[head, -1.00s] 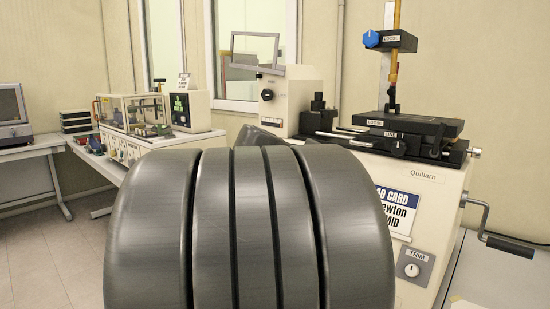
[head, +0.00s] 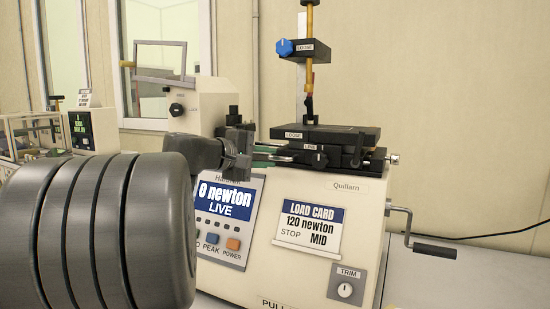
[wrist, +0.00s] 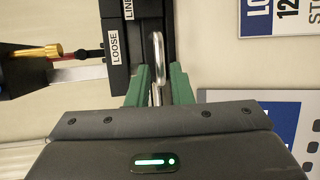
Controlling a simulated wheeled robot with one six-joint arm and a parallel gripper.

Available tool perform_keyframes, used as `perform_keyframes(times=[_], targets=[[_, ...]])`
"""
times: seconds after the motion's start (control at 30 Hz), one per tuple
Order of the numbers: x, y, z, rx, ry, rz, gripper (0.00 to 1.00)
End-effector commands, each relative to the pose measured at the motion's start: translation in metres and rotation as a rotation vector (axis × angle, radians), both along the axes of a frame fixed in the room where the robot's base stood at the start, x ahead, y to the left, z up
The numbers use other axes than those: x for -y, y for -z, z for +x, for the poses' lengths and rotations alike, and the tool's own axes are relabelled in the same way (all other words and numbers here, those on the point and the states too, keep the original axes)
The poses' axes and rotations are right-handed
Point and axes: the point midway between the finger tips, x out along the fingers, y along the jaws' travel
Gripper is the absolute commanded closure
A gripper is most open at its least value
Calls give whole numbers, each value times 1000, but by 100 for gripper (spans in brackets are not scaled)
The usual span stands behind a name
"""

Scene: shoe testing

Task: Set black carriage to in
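The black carriage (head: 335,137) is a flat black slab on top of the cream testing machine, with a LOOSE label on its front and a LINE label on the block below. In the wrist view the carriage's dark edge (wrist: 113,50) shows at the top. A bright metal loop handle (wrist: 156,60) stands out from it. My gripper (head: 268,154) is at the left side of the carriage. In the wrist view the green fingers of my gripper (wrist: 160,82) lie on either side of the handle, with a visible gap at the right finger. Firm contact is not visible.
The machine's body (head: 260,285) carries a display reading 0 newton LIVE and a load card (head: 312,226) reading 120 newton, MID. A blue knob (head: 286,47) on a LOOSE clamp hangs above the carriage. A crank (head: 430,250) juts out at right.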

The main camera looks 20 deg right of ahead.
Motion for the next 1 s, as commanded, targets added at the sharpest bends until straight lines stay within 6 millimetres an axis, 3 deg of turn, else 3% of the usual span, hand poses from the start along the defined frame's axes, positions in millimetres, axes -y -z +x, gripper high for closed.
perform_keyframes(times=[0.23, 0.63, 0.73, 1.0], targets=[[30, 6, 9, -1, 2, 1, 80], [36, 8, 11, 0, -1, 0, 80], [36, 8, 11, 0, -1, 0, 100], [33, 8, 14, 0, -2, 0, 100]])
